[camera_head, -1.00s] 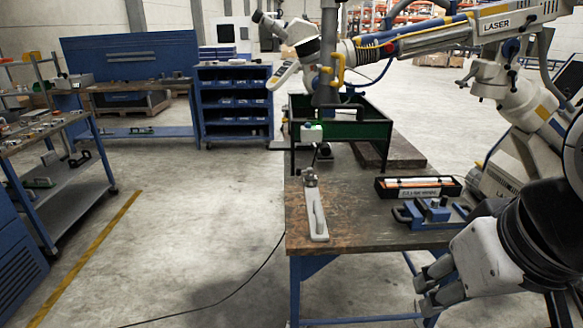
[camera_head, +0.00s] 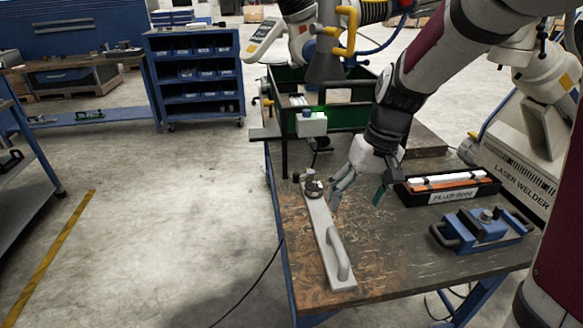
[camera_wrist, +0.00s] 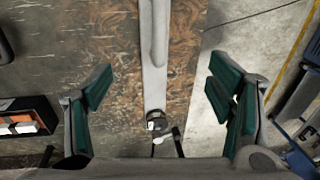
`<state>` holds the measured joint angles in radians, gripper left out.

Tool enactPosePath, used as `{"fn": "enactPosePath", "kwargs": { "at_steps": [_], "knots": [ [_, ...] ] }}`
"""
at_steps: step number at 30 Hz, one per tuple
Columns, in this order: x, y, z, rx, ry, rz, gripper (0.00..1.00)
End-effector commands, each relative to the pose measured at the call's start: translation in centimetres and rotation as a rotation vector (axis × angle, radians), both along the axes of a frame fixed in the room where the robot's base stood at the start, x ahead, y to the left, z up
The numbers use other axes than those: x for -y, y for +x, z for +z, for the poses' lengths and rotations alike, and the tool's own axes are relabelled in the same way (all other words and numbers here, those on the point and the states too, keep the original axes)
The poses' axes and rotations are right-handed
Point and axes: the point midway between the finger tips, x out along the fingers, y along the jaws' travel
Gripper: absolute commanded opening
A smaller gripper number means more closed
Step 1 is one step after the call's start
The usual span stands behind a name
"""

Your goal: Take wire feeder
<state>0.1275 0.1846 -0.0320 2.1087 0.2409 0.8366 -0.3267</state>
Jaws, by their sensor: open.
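A long light-grey tool (camera_head: 326,238), which looks like the wire feeder, lies on the worktable (camera_head: 290,262) near its left edge. It has a raised handle (camera_head: 339,255) at the near end and a round dark metal part (camera_head: 313,187) at the far end. My gripper (camera_head: 358,194) is open and empty just right of the round part, above the table. In the wrist view, the tool (camera_wrist: 154,82) runs between my spread green-padded fingers (camera_wrist: 160,98), with its round part (camera_wrist: 157,121) nearer the palm. I see no contact.
A black box of rods (camera_head: 447,188) and a blue clamp-like device (camera_head: 482,230) sit on the table to the right. A green bin (camera_head: 346,117) and a small white box with a green light (camera_head: 311,123) stand behind. Bare tabletop lies between tool and blue device.

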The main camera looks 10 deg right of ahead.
Motion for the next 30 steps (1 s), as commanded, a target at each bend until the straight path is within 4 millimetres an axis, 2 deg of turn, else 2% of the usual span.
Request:
{"fn": "enactPosePath", "kwargs": {
  "at_steps": [1,3,7,11,21,30],
  "knots": [
    [0.3,0.9,-1.6,-0.020,0.008,-0.003,0.75],
    [0.6,1.8,-3.1,-0.034,0.018,-0.003,0.75],
    [0.8,2.7,-4.7,-0.051,0.028,-0.004,0.75],
    [0.7,2.9,-6.1,-0.057,0.032,-0.003,0.75],
    [-0.4,2.8,-12.0,-0.058,0.031,-0.004,0.75],
    [-0.9,2.9,-14.2,-0.055,0.031,-0.004,0.75]
  ]
}}
